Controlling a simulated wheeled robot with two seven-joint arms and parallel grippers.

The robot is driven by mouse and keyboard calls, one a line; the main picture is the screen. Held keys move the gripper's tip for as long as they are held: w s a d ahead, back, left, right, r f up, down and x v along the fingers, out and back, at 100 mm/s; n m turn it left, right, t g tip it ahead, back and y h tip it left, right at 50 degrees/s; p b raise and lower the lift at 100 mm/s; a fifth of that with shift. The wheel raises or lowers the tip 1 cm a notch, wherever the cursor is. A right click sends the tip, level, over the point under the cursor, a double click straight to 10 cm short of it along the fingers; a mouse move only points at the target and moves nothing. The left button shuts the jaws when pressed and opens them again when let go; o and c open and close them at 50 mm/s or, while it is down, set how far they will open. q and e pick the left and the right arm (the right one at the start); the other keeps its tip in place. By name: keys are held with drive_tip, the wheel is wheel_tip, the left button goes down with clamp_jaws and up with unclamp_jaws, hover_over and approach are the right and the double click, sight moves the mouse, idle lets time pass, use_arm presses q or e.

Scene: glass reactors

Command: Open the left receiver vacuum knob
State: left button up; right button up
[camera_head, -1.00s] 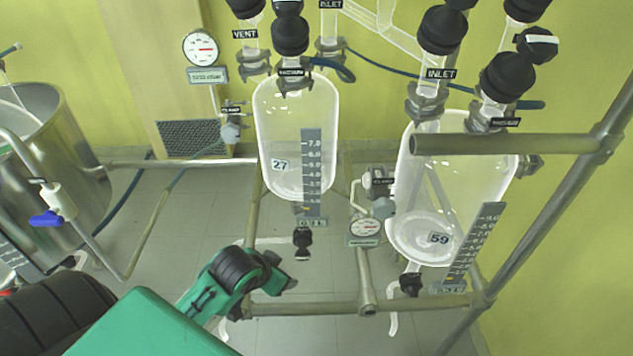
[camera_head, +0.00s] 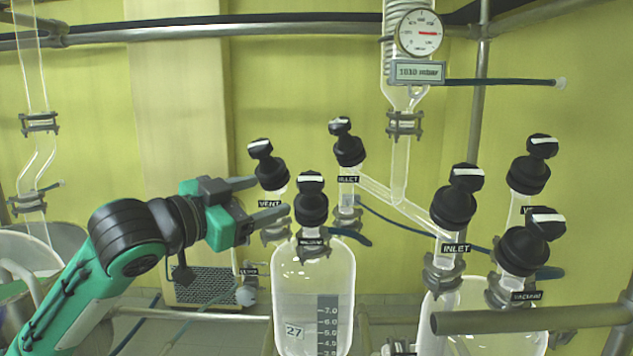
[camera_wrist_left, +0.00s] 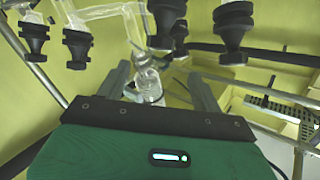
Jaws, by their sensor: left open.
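The left receiver (camera_head: 313,285) is a clear glass vessel marked 27. Its black vacuum knob (camera_head: 311,200) stands upright at the front, above a label that reads VACUUM, with a white bar on its cap. My left gripper (camera_head: 270,198) is open and empty. Its fingers point right toward the vacuum knob, with the lower tip just left of it. Whether they touch cannot be told. In the left wrist view the open fingers (camera_wrist_left: 160,75) have glass pipework beyond them. Several black knobs hang in that view's upper part; which is the vacuum knob is unclear. My right gripper is not in view.
The vent knob (camera_head: 267,165) is close to the upper finger, and the inlet knob (camera_head: 348,145) is behind. The right receiver (camera_head: 470,300) has similar knobs. A metal rail (camera_head: 530,319) crosses the lower right. A gauge (camera_head: 419,33) is above.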

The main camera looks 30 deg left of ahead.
sight(317, 180)
use_arm(q)
drive_tip(key=w+p, duration=0.2)
drive_tip(key=w, duration=0.2)
drive_tip(key=w+d+p, duration=0.1)
drive_tip(key=w+p, duration=0.1)
drive_tip(key=w, duration=0.2)
drive_tip(key=w+d+p, duration=0.1)
drive_tip(key=w+p, duration=0.2)
drive_tip(key=w, duration=0.1)
drive_tip(key=shift+w+r, duration=0.1)
drive_tip(key=shift+w, duration=0.2)
drive_tip(key=shift+w+d, duration=0.1)
drive_tip(key=shift+w, duration=0.45)
drive_tip(key=c, duration=1)
